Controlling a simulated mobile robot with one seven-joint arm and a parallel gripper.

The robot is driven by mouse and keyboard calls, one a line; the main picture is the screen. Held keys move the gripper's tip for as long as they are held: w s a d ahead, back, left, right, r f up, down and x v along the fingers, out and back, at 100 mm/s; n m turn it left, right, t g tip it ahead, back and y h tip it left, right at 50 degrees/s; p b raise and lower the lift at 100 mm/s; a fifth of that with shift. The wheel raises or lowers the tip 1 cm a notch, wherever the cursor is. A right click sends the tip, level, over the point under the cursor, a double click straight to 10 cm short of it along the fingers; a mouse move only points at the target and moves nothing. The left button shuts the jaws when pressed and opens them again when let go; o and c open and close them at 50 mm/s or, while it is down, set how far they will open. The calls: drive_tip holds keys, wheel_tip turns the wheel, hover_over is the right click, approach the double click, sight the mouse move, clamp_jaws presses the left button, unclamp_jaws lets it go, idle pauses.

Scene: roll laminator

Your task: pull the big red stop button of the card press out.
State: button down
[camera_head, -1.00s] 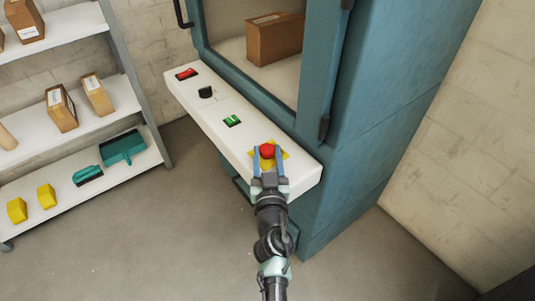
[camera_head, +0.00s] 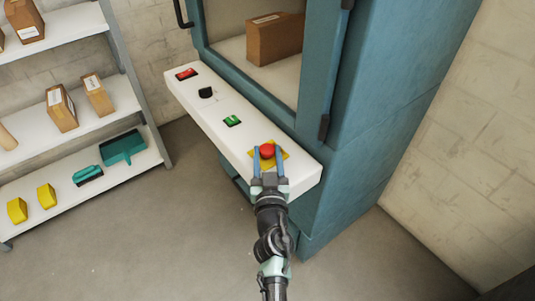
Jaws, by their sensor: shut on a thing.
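The big red stop button (camera_head: 267,151) sits on a yellow plate (camera_head: 282,152) near the right end of the white control panel (camera_head: 222,138). The panel juts from the front of the teal card press (camera_head: 362,140). My gripper (camera_head: 268,158) reaches up from below in the picture, one blue finger on each side of the red button. It is shut on the button. The parts of the button below its cap are hidden.
A red switch (camera_head: 187,73), a black knob (camera_head: 206,92) and a green switch (camera_head: 232,121) lie along the panel to the left. A shelf (camera_head: 70,134) with boxes stands at left. The floor (camera_head: 150,245) between is clear.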

drive_tip(key=shift+r+p, duration=0.55)
drive_tip(key=shift+p, duration=0.15)
drive_tip(key=shift+f, duration=0.1)
drive_tip(key=shift+c, duration=1.7)
unclamp_jaws()
drive_tip(key=shift+s, duration=0.1)
drive_tip(key=s+p, duration=0.4)
drive_tip(key=s, duration=0.8)
drive_tip(key=shift+s+d, duration=0.25)
drive_tip(key=shift+s, duration=0.15)
